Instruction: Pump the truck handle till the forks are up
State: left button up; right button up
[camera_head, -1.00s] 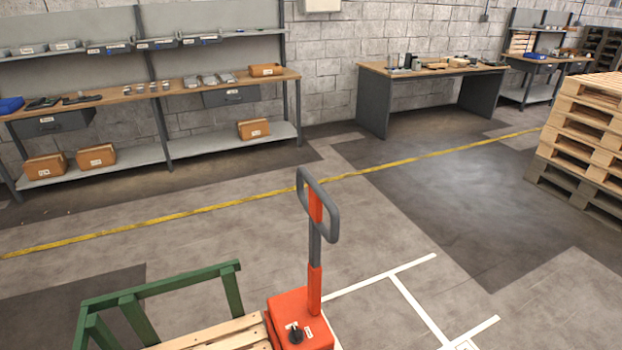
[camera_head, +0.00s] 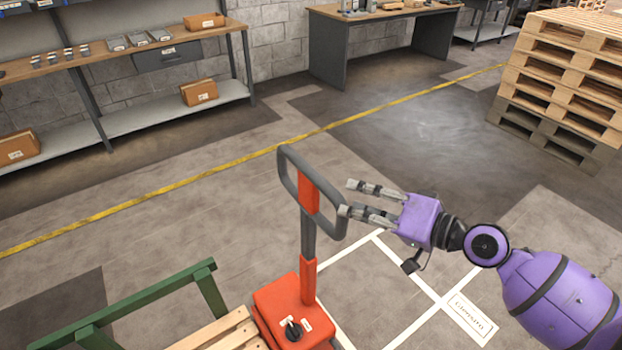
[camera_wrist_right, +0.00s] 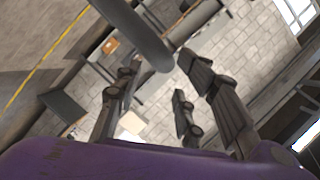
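The truck handle (camera_head: 309,190) is a grey loop with a red centre strip on an upright red and grey shaft. It rises from the red truck body (camera_head: 291,308), which has a black knob on top. My right gripper (camera_head: 352,199) is purple with grey fingers. It is open and empty, its fingertips close to the right side of the handle loop. In the right wrist view the fingers (camera_wrist_right: 150,85) are spread, and the grey handle bar (camera_wrist_right: 138,35) crosses just beyond them. I cannot tell whether they touch. The forks are hidden. My left gripper is not in view.
A green frame (camera_head: 130,305) with wooden slats stands left of the truck body. Stacked pallets (camera_head: 560,80) stand at the back right. A shelf bench (camera_head: 120,60) and a desk (camera_head: 385,12) line the wall. The floor between them is clear.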

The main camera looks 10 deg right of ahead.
aim_at(328, 193)
jog(key=x, duration=0.2)
jog(key=p+x, duration=0.1)
jog(key=x, duration=0.1)
jog(key=r+p+x, duration=0.1)
jog(key=x, duration=0.2)
jog(key=shift+a, duration=0.15)
jog(key=shift+w+a, duration=0.15)
jog(key=shift+w, duration=0.1)
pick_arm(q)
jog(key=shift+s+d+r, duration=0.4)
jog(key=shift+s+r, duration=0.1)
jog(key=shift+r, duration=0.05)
pick_arm(e)
jog(key=shift+a+f, duration=0.1)
jog(key=shift+f, duration=0.1)
jog(key=shift+c, duration=0.5)
jog(key=shift+f, duration=0.1)
grip_shut()
